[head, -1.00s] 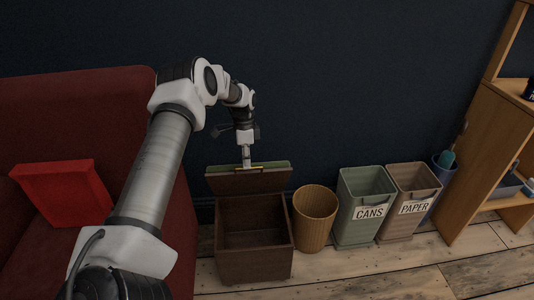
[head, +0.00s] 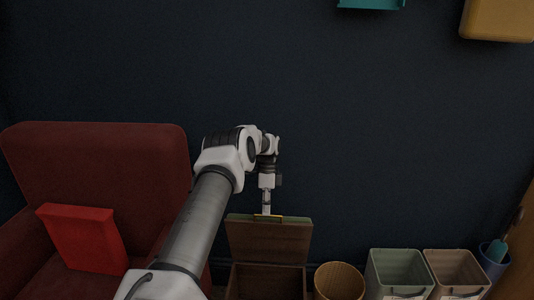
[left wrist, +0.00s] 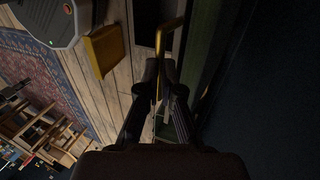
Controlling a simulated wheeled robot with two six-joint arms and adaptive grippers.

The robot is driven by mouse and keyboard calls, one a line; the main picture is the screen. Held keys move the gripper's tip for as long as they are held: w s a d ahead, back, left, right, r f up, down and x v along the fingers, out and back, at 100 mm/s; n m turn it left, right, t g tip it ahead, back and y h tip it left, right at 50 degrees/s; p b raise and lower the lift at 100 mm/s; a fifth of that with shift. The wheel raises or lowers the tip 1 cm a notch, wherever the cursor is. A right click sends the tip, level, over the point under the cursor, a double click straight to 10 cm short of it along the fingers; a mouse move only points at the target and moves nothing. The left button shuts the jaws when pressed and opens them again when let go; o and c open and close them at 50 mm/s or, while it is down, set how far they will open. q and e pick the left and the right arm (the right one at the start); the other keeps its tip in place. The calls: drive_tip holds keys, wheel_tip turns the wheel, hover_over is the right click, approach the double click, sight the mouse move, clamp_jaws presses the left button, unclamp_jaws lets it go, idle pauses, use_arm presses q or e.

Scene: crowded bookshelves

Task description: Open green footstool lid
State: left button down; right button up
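The footstool (head: 268,280) is a dark brown box at the bottom centre of the head view, and its lower part is cut off. Its lid (head: 270,240) stands raised at the back, with the brown underside facing me and a thin green strip of the top along the upper edge. A yellow handle (head: 268,216) sits at that edge and also shows in the left wrist view (left wrist: 171,35). My left gripper (head: 267,211) points down at the handle. In the left wrist view its fingers (left wrist: 160,72) are closed together around the handle. My right gripper is not in view.
A wicker basket (head: 339,282), a green bin (head: 398,272) and a brown bin (head: 456,270) stand right of the footstool. A red armchair (head: 95,150) with a red cushion (head: 82,238) is on the left. A dark wall (head: 400,150) rises close behind.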

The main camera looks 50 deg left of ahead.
use_arm(q)
drive_tip(key=c, duration=1.3)
unclamp_jaws()
drive_tip(key=shift+f, duration=0.7)
drive_tip(key=shift+o, duration=0.4)
drive_tip(key=shift+w+a+f, duration=0.2)
drive_tip(key=shift+a+f, duration=0.1)
drive_tip(key=shift+f, duration=0.1)
drive_tip(key=shift+d+r, duration=0.1)
drive_tip(key=shift+r, duration=0.15)
drive_tip(key=shift+r, duration=0.2)
drive_tip(key=v, duration=0.7)
drive_tip(key=shift+w+r, duration=0.15)
